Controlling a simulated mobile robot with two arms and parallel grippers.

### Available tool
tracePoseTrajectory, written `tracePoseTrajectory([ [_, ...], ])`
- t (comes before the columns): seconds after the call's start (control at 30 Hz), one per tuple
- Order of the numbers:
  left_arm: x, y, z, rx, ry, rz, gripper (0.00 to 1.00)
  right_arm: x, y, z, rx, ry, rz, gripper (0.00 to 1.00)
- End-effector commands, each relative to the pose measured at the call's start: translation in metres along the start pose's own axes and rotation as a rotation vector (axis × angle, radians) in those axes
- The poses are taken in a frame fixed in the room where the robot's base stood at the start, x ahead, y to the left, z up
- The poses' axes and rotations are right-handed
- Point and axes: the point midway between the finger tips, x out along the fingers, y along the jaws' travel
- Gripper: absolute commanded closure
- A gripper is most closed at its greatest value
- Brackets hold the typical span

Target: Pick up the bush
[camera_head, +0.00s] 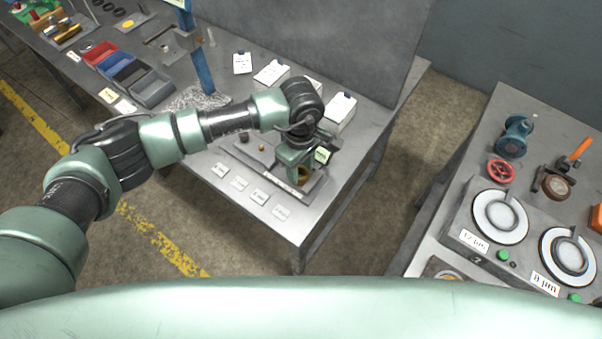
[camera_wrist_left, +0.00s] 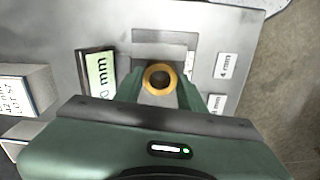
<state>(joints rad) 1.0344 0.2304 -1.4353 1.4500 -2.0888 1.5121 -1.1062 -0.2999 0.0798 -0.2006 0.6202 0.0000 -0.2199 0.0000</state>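The bush, a brass-coloured ring (camera_wrist_left: 160,78) with a dark bore, shows in the left wrist view between the two green fingertips of my left gripper (camera_wrist_left: 161,88). The fingers are apart, one on each side of the bush and very close to it; I cannot tell whether they touch it. In the head view the bush (camera_head: 303,174) is partly hidden by my left gripper (camera_head: 299,166), which is low over a grey tray (camera_head: 309,189) near the front of the bench. My right gripper is not in view.
Small labelled cards (camera_head: 260,197) lie in front of the tray. White labelled boxes (camera_head: 341,108) stand behind it. A blue post (camera_head: 201,69) and coloured bins (camera_head: 123,72) are at left. A second table with round gauges (camera_head: 499,217) is at right, across a floor gap.

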Motion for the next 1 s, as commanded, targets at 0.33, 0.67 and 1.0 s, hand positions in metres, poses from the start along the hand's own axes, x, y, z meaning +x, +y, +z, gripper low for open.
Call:
tracePoseTrajectory([
  [0.33, -0.001, 0.001, 0.0, 0.0, 0.0, 0.002, 1.0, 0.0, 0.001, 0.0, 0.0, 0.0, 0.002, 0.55],
  [0.67, -0.028, 0.002, -0.001, 0.002, 0.001, 0.006, 1.0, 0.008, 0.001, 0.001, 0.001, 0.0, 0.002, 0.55],
  [1.0, -0.114, 0.002, -0.001, 0.001, 0.003, 0.008, 1.0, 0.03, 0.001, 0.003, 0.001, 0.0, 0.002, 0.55],
])
